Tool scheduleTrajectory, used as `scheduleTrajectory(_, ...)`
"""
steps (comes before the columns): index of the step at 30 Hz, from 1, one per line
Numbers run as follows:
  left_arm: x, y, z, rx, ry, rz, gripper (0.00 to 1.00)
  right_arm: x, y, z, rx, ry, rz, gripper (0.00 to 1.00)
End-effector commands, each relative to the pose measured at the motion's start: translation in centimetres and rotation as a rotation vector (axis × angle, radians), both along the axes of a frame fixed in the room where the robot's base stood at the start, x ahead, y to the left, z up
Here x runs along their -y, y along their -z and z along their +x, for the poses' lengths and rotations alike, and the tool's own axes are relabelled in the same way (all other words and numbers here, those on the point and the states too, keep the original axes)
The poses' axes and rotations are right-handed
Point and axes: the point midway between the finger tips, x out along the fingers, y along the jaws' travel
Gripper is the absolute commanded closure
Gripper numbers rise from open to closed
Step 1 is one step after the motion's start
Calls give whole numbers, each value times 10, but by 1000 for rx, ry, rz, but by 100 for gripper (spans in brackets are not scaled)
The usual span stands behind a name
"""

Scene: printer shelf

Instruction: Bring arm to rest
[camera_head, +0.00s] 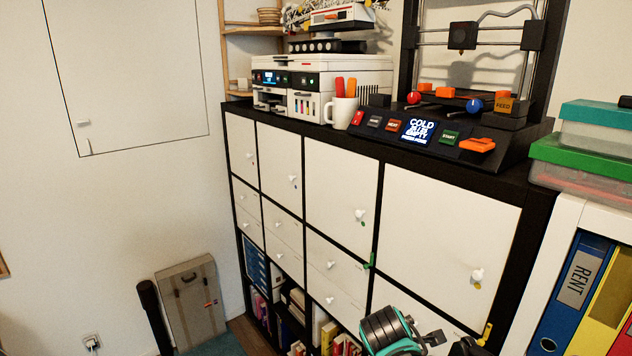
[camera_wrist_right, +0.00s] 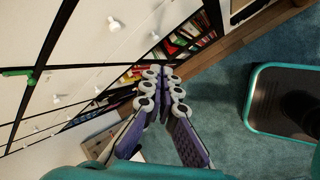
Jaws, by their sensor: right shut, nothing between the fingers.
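My right gripper (camera_wrist_right: 164,73) shows in the right wrist view with its two purple-padded fingers drawn together at the tips. It is shut with nothing between the fingers. It hangs in front of the white shelf unit (camera_wrist_right: 105,55), apart from it as far as I can see, above the teal carpet. In the head view, part of my arm with a teal ring shows at the bottom right, low in front of the cabinet doors (camera_head: 449,238). My left gripper is out of both views.
On top of the shelf stand a white printer (camera_head: 322,88), a mug with orange-handled tools (camera_head: 341,110) and a 3D printer (camera_head: 470,100). Colored binders (camera_head: 573,290) stand at the right. A case (camera_head: 190,300) leans on the wall. The carpet (camera_wrist_right: 215,110) has free room.

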Motion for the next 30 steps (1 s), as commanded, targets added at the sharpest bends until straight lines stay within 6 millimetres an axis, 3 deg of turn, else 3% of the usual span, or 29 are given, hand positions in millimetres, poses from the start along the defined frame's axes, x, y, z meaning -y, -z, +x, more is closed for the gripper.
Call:
scheduleTrajectory(1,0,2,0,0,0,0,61,5,3,-22,47,111,104,100)
scheduleTrajectory(6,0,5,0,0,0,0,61,4,17,-82,195,513,482,100)
scheduleTrajectory(12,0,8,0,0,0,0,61,-3,37,-126,296,894,825,100)
scheduleTrajectory(18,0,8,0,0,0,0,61,-7,45,-140,327,1049,964,100)
scheduleTrajectory(30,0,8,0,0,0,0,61,-7,45,-140,327,1053,966,100)
